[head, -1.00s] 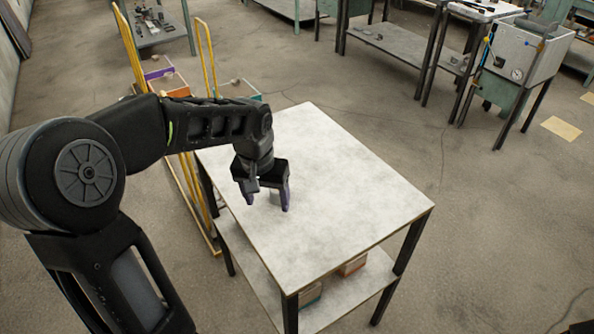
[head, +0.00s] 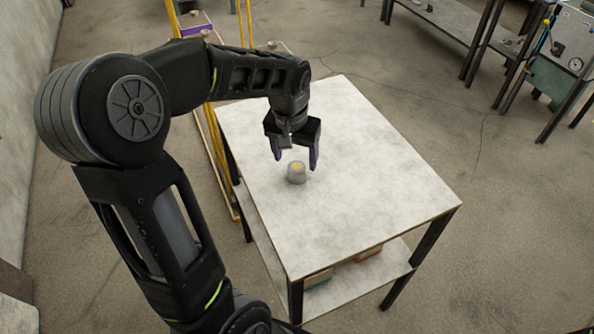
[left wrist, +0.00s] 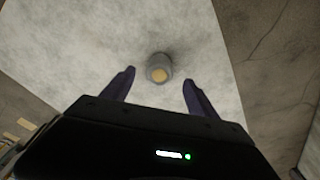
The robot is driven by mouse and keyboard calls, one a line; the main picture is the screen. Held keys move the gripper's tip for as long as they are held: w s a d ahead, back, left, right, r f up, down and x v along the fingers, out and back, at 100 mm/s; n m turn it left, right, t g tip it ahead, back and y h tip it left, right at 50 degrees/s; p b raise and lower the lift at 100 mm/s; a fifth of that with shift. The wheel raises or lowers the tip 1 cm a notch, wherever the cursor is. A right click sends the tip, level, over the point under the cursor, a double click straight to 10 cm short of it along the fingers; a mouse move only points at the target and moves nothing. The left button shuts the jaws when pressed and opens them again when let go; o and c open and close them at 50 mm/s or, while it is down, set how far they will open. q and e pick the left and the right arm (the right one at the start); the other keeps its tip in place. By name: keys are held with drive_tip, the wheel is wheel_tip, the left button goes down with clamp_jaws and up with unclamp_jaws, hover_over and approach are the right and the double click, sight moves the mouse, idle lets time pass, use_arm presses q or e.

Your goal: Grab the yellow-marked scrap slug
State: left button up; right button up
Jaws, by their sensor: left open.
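The scrap slug (head: 296,173) is a small grey cylinder with a yellow mark on its top. It stands upright on the light grey table top (head: 370,190). My left gripper (head: 295,163) is open and empty, fingers pointing down, at the slug in the head view. In the left wrist view the slug (left wrist: 159,68) lies ahead of the two dark purple fingertips (left wrist: 159,75), centred between them and apart from both. The exact height gap is hard to tell. My right gripper is not in view.
The table top around the slug is clear. The lower shelf (head: 345,285) holds a few boxes (head: 368,253). A yellow rack frame (head: 212,150) stands just left of the table. Benches (head: 440,30) stand farther back.

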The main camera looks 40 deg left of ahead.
sight(297, 166)
use_arm(q)
drive_tip(key=f, duration=0.2)
drive_tip(key=w+f, duration=0.1)
drive_tip(key=f, duration=0.2)
drive_tip(key=shift+a+f+p, duration=0.1)
drive_tip(key=shift+a+p, duration=0.05)
drive_tip(key=shift+p, duration=0.2)
idle(0.5)
clamp_jaws()
idle(0.6)
